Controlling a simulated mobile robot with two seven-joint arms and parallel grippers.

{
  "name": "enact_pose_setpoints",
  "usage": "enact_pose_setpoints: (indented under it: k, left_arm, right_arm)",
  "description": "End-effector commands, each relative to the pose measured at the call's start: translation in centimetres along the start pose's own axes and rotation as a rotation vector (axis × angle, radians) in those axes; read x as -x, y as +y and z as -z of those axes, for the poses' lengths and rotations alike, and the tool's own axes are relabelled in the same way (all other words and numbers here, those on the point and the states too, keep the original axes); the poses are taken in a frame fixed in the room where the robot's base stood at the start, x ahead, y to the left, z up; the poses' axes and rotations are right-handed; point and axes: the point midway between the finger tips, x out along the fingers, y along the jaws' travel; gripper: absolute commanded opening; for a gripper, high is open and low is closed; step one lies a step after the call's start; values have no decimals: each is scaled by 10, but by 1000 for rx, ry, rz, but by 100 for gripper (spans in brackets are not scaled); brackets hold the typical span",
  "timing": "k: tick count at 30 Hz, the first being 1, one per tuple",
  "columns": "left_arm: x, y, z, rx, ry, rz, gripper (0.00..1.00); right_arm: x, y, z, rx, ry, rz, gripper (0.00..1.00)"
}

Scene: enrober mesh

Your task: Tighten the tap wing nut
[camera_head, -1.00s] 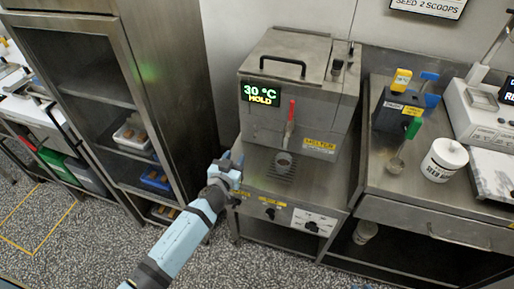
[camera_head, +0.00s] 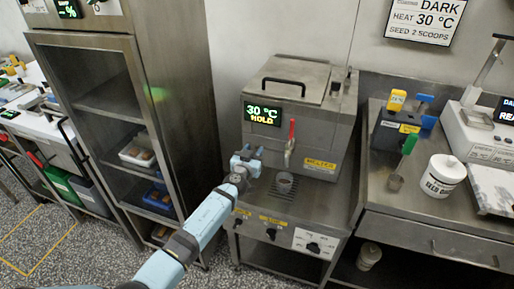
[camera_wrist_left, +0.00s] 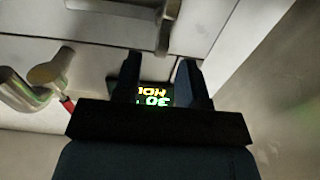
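The melter's tap (camera_head: 288,150) with its upright red handle (camera_head: 292,128) sits on the front of the steel melter (camera_head: 330,130). In the left wrist view the tap (camera_wrist_left: 22,92) shows at the left, with a pale rounded piece (camera_wrist_left: 50,70) and part of the red handle (camera_wrist_left: 68,104). I cannot clearly make out the wing nut. My left gripper (camera_head: 248,160) is to the left of the tap, apart from it. In the left wrist view its two fingers (camera_wrist_left: 159,78) are spread with nothing between them, and the display shows beyond. My right gripper is not in view.
The melter's lit display (camera_head: 262,114) is above left. A steel cabinet (camera_head: 180,90) stands close on the left. A white seed jar (camera_head: 442,176) is on the right counter.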

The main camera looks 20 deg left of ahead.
Motion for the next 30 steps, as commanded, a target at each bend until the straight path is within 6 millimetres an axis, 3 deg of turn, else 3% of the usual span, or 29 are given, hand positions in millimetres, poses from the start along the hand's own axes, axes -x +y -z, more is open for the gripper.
enact_pose_setpoints:
  k: [6, 18, 24, 30]
  left_arm:
    - [-29, 0, -1, 0, 0, 0, 38]
    - [-37, 0, 0, 1, -1, 0, 38]
    - [-37, 0, 0, 1, 0, 0, 0]
    - [-36, 0, 0, -4, 0, 1, 0]
  right_arm:
    - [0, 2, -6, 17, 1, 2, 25]
    - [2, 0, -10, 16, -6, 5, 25]
    - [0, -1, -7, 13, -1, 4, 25]
    - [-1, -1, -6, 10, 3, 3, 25]
